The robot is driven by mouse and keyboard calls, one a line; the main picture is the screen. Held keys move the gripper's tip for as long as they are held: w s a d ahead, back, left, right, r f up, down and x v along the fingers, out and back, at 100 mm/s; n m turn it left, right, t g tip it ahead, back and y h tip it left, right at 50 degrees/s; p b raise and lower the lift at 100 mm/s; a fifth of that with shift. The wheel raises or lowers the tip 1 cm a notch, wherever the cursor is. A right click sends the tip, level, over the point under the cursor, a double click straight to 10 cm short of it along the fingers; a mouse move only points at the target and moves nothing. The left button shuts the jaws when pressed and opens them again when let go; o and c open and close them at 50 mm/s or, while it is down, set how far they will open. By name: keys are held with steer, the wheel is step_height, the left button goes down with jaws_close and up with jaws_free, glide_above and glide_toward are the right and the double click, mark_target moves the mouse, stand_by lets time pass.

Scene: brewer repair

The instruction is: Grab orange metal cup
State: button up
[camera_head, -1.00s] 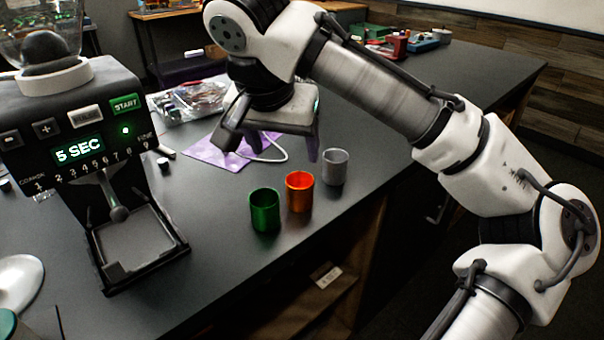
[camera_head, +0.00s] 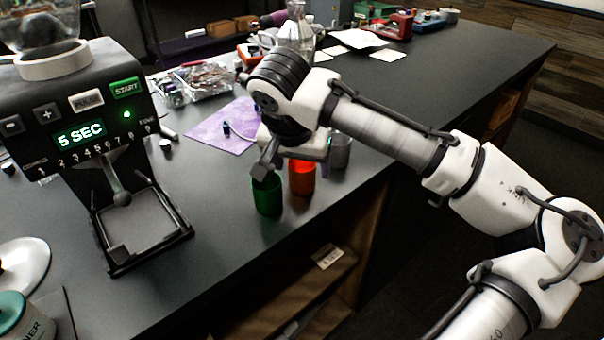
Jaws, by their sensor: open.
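The orange metal cup (camera_head: 301,178) stands upright on the dark table, between the green cup (camera_head: 267,196) on its left and the grey cup (camera_head: 340,152) on its right. My gripper (camera_head: 294,166) is low over the row of cups, with its body covering the top of the orange cup. The gripper is open. Its fingers are largely hidden, so I cannot tell whether they are around the orange cup or just above it. The rims of the green and grey cups are partly covered too.
A coffee grinder (camera_head: 82,115) with a lit display stands at the left. A purple cloth (camera_head: 222,128) lies behind the cups. The table's front edge is close in front of the cups, with an open shelf (camera_head: 318,292) below. The table (camera_head: 470,75) is clear at the right.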

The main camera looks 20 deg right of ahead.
steer(key=shift+x, duration=1.05)
steer(key=c, duration=1.1)
steer(key=shift+r, duration=0.15)
